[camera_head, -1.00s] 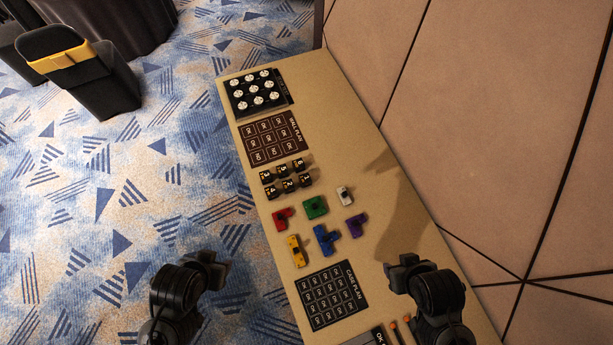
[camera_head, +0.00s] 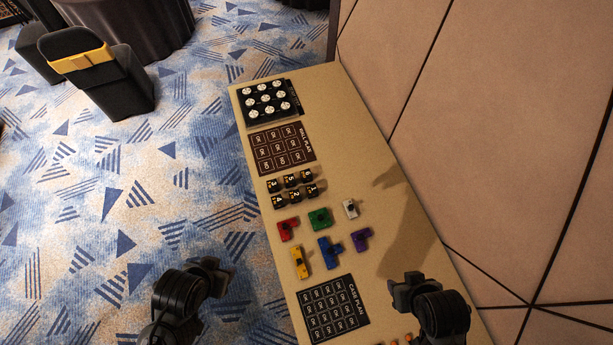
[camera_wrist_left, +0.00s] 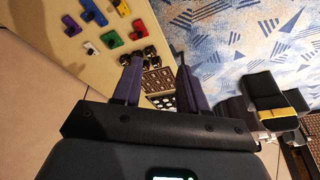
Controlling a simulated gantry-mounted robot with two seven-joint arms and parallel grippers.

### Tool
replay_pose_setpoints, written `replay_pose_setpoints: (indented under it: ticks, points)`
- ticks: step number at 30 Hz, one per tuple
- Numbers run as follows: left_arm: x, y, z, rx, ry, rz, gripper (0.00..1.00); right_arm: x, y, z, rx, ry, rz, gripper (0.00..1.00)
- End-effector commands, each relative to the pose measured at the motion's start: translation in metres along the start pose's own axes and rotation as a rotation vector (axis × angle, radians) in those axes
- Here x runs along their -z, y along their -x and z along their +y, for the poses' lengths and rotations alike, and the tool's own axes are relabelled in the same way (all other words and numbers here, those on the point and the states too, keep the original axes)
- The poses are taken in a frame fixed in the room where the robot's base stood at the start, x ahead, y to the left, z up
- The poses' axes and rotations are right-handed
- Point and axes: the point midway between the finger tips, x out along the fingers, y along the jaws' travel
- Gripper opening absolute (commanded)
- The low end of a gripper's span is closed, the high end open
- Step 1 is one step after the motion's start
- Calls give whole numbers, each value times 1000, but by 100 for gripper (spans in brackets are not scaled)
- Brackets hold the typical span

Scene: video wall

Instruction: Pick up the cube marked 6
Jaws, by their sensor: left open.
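The cube marked 6 (camera_head: 306,177) appears to be the far right cube in a cluster of small black cubes with yellow marks on the long tan table. Its mark is small in the head view. In the left wrist view the cluster (camera_wrist_left: 138,56) is partly hidden by a finger, and I cannot tell the cubes apart. My left gripper (camera_head: 226,274) is left of the table, over the carpet, well short of the cubes. Its fingers (camera_wrist_left: 157,62) are apart and empty. My right gripper (camera_head: 398,286) is over the table's near right part; its jaws are unclear.
Coloured blocks, including a green one (camera_head: 320,217), lie just nearer than the cubes. The wall plan (camera_head: 283,149) and a black board with white discs (camera_head: 268,101) lie beyond; the case plan (camera_head: 333,309) is nearer. A panelled wall (camera_head: 500,150) stands right.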

Motion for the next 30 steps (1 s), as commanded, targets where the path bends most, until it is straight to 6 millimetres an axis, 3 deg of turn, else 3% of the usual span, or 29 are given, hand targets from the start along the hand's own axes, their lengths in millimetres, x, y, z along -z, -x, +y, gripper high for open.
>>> replay_pose_setpoints:
  ticks: [8, 15, 16, 25, 30]
  points:
    - [0, 0, 0, 0, 0, 0, 43, 0, 0, 0, 0, 0, 0, 43]
    - [0, 0, 0, 0, 0, 0, 79, 0, 0, 0, 0, 0, 0, 43]
    - [0, 0, 0, 0, 0, 0, 81, 0, 0, 0, 0, 0, 0, 43]
    - [2, -4, 0, 1, -3, 4, 81, -1, -3, 0, 0, 0, 0, 43]
    - [19, -40, 7, 8, -57, 55, 81, -8, -25, -1, 0, 0, 1, 43]
